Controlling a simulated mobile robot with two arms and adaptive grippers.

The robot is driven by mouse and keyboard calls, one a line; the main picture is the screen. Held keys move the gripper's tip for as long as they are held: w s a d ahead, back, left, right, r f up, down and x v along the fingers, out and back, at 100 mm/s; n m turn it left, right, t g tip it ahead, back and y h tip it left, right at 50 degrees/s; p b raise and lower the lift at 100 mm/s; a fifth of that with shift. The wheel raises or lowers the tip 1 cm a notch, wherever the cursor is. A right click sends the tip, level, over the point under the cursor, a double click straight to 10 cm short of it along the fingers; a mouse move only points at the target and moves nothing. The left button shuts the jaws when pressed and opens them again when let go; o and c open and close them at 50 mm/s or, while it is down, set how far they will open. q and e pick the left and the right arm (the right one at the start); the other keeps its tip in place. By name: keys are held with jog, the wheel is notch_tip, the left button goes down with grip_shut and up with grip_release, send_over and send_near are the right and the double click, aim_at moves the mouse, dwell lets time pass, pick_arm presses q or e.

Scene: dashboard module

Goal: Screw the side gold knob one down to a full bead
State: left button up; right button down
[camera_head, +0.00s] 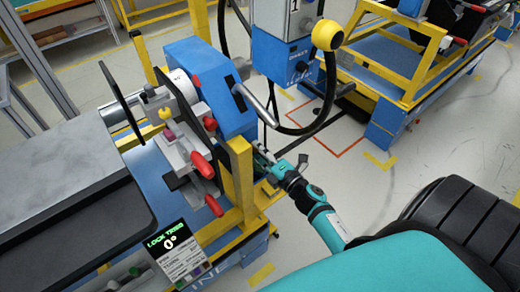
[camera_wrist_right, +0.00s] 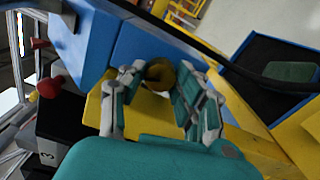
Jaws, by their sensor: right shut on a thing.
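A round gold knob (camera_wrist_right: 160,74) shows in the right wrist view, against the blue side of the machine. My right gripper (camera_wrist_right: 161,82) has its two fingers on either side of the knob and is shut on it. In the head view my right gripper (camera_head: 265,163) reaches in from the lower right to the machine's side, just right of a yellow post. The knob cannot be made out in that view, and its thread is hidden. My left gripper is not in view.
The blue machine housing (camera_head: 207,88) and yellow post (camera_head: 240,180) stand close to the right gripper. Red handles (camera_head: 203,165) and a lever with a yellow ball (camera_head: 327,35) stick out nearby. Open floor (camera_head: 440,125) lies right.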

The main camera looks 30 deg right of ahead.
dwell(0.3)
jog(key=c, duration=1.2)
grip_release()
jog(key=s+d, duration=0.1)
jog(key=s, duration=1.1)
